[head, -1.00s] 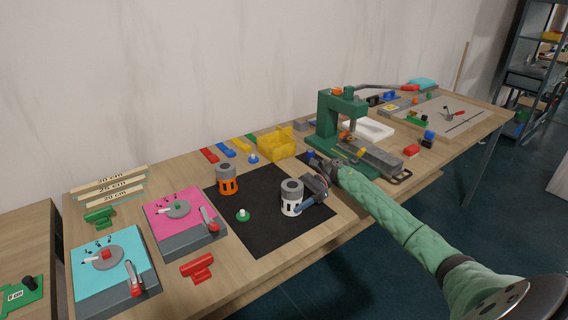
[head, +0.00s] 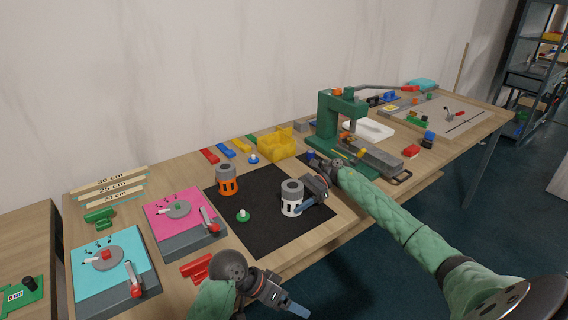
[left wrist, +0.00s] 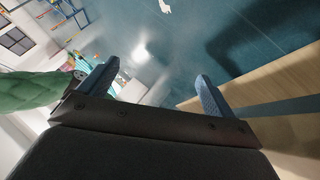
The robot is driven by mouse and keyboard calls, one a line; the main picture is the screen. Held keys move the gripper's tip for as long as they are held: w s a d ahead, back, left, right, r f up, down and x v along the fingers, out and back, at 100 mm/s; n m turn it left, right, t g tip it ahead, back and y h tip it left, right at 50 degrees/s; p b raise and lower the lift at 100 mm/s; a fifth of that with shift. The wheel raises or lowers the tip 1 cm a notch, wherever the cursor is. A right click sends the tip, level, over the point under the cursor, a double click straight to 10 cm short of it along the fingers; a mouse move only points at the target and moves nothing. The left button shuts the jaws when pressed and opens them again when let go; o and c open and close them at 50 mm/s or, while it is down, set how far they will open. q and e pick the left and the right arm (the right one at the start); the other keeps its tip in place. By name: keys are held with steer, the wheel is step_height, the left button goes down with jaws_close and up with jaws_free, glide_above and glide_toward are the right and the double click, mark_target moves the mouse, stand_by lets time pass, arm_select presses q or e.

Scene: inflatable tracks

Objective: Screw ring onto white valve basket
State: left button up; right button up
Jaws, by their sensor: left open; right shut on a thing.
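The white valve basket (head: 291,206) stands upright on the black mat (head: 251,228). A grey ring (head: 291,187) sits on its top; I cannot tell how far it is threaded. My right gripper (head: 304,207) is at the basket's right side, shut on the white basket. My left gripper (head: 290,306) is low in the head view, in front of the table edge, open and empty.
An orange basket with a grey ring (head: 227,180) and a green-and-white valve piece (head: 243,215) stand on the mat. A yellow bin (head: 278,146) and green press (head: 335,125) stand behind. A red part (head: 196,268) lies near the front edge, partly behind my left arm.

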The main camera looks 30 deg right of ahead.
arm_select(q)
steer(key=d+r+m+t+h, duration=0.1)
steer(key=d+r+m, duration=0.25)
steer(key=r, duration=1.05)
steer(key=d+r+m+t, duration=0.15)
steer(key=r+m, duration=0.25)
steer(key=r, duration=1)
steer(key=n+t+y, duration=0.4)
steer(key=n+y, duration=0.1)
steer(key=n, duration=0.4)
glide_toward(292, 185)
steer(key=shift+g, duration=0.25)
steer(key=x, duration=1)
steer(key=shift+w+d, duration=0.1)
steer(key=shift+w, duration=0.1)
steer(key=c, duration=1)
steer(key=shift+c, duration=0.2)
steer(key=shift+f+h, duration=0.15)
steer(key=shift+h, duration=0.15)
